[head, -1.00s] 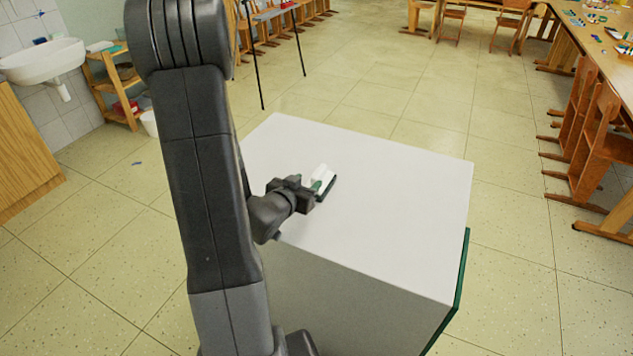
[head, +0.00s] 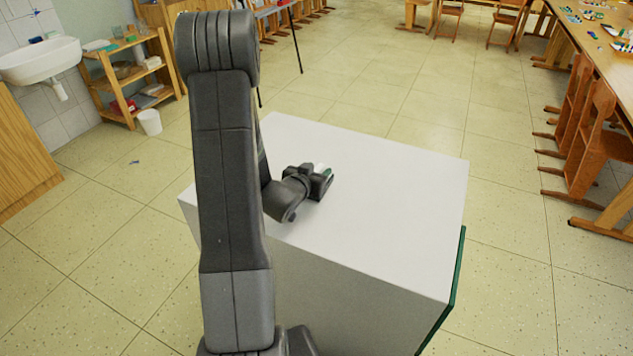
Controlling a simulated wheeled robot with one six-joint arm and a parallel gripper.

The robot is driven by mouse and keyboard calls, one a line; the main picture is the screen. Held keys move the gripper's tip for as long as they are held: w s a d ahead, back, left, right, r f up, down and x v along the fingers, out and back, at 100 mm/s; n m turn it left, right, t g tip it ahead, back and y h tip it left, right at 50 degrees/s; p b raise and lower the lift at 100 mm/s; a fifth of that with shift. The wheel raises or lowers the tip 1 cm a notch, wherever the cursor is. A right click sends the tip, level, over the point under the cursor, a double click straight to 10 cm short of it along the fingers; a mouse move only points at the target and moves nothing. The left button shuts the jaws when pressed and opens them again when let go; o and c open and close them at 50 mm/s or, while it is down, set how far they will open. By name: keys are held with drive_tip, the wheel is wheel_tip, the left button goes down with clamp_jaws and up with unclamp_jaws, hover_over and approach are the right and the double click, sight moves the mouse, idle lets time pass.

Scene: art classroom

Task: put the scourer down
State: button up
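The scourer (head: 326,171) shows in the head view as a small white and green piece just beyond my gripper. Most of it is hidden behind the gripper. My gripper (head: 321,178) is low over the white top of the block-shaped table (head: 390,215), left of its middle, and appears shut on the scourer. The fingertips are largely hidden by the gripper's own body. I cannot tell whether the scourer touches the tabletop.
The rest of the white top is bare. A wooden shelf (head: 128,75), a white bucket (head: 149,122) and a sink (head: 40,61) stand at the left. Wooden chairs (head: 590,135) line a long table at the right.

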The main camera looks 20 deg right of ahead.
clamp_jaws()
